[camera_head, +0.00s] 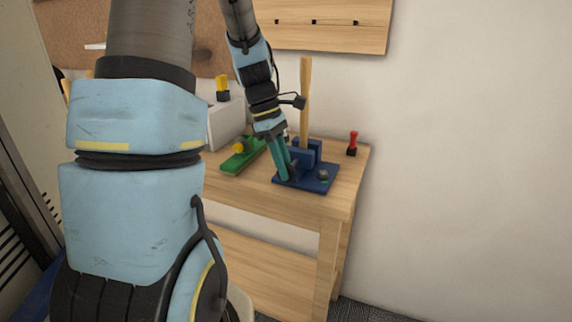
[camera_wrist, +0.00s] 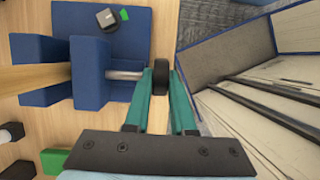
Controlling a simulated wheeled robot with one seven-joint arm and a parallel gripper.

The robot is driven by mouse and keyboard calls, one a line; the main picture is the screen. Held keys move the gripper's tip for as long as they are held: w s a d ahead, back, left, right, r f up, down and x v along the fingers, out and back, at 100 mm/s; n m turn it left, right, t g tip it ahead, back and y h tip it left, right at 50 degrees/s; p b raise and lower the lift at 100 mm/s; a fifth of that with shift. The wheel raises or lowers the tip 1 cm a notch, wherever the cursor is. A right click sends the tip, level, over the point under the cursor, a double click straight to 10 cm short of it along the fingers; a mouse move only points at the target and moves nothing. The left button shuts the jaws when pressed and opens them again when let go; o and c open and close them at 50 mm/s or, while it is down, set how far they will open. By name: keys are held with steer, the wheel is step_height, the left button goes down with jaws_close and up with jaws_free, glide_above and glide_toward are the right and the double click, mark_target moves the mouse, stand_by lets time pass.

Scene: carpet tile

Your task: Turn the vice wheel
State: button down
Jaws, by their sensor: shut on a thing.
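The blue vice (camera_head: 318,182) is on the wooden workbench, with an upright wooden bar (camera_head: 306,95) between its jaws. In the wrist view the vice (camera_wrist: 90,75) is at the left, and its grey screw rod (camera_wrist: 124,75) runs right to the small black vice wheel (camera_wrist: 160,77). My gripper (camera_head: 286,172) reaches down at the vice's left side. In the wrist view its teal fingers (camera_wrist: 162,84) stand on either side of the wheel and are shut on it. In the head view the fingers mostly hide the wheel.
A green tool with a yellow knob (camera_head: 243,158) lies left of the vice. A red-and-black tool (camera_head: 352,144) stands at the bench's right back. A pale box (camera_head: 226,124) is behind, below a wooden wall rack (camera_head: 330,27). The workbench's (camera_head: 345,190) right edge is close to the vice.

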steer(key=g+h, duration=0.1)
steer(key=h, duration=0.1)
steer(key=g+h, duration=0.1)
steer(key=a+g+h+p, duration=0.1)
steer(key=h, duration=0.1)
steer(key=shift+w+f+h, duration=0.2)
steer(key=shift+f+h, duration=0.1)
steer(key=g+h, duration=0.1)
steer(key=h, duration=0.1)
steer(key=g+h+p, duration=0.1)
steer(key=g+h, duration=0.1)
steer(key=shift+w+a+f+h, duration=0.1)
steer(key=shift+f+h, duration=0.2)
steer(key=shift+f, duration=0.1)
steer(key=c, duration=0.8)
jaws_free()
steer(key=shift+o, duration=0.2)
steer(key=b+v, duration=0.2)
steer(key=v, duration=0.8)
steer(key=shift+w+a, duration=0.15)
steer(key=shift+a, duration=0.2)
